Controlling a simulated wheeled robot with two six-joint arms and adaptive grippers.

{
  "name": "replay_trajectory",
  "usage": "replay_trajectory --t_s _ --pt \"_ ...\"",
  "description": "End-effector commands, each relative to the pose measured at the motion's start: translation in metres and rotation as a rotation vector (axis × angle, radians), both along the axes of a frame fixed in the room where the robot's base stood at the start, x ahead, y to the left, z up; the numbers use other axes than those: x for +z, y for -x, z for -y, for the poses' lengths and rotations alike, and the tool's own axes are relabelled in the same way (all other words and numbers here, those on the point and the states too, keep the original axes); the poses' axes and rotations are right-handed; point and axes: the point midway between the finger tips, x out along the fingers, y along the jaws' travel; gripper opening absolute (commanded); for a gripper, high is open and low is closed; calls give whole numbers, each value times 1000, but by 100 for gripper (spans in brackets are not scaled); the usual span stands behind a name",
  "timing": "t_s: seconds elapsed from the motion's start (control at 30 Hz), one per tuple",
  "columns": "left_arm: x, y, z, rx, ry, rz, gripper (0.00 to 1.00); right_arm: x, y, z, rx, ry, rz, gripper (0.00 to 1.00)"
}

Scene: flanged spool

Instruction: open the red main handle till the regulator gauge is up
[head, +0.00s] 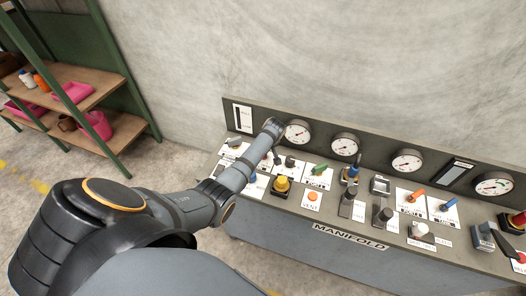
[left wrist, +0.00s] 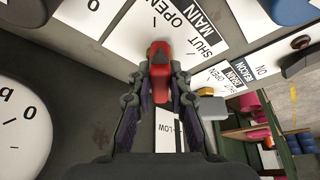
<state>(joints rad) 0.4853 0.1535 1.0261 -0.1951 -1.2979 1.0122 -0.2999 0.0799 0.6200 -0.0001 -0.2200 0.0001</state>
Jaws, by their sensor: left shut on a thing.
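The red main handle (left wrist: 160,78) is between the two fingers of my left gripper (left wrist: 159,92) in the left wrist view. The gripper is shut on it. The white plate beside it (left wrist: 203,42) reads MAIN, OPEN and SHUT. In the head view my left forearm and wrist hide the handle and fingers. A round gauge (head: 297,132) stands just behind my wrist, and part of a dial (left wrist: 22,130) shows in the left wrist view. More gauges (head: 345,145) line the back panel. I cannot tell which is the regulator gauge, and the needles are too small to read surely. My right gripper is not in view.
A shelf with pink containers (head: 73,92) stands at the far left.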

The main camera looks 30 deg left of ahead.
Motion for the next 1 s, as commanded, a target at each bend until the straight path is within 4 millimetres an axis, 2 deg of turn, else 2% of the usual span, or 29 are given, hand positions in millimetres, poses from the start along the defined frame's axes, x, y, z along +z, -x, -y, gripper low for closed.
replay_trajectory --t_s 0.23,0.27,0.4,0.77,0.87,1.0 --pt "1 -1 -1 1 -1 4 0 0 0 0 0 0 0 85" --pt "1 -1 -1 1 -1 4 22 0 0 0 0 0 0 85" --pt "1 -1 0 0 -1 3 41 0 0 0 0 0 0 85" --pt "5 0 2 -1 0 2 41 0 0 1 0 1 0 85" --pt "18 3 7 -2 -1 3 41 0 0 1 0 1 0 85" --pt "50 9 18 -2 0 6 41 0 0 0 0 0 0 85"
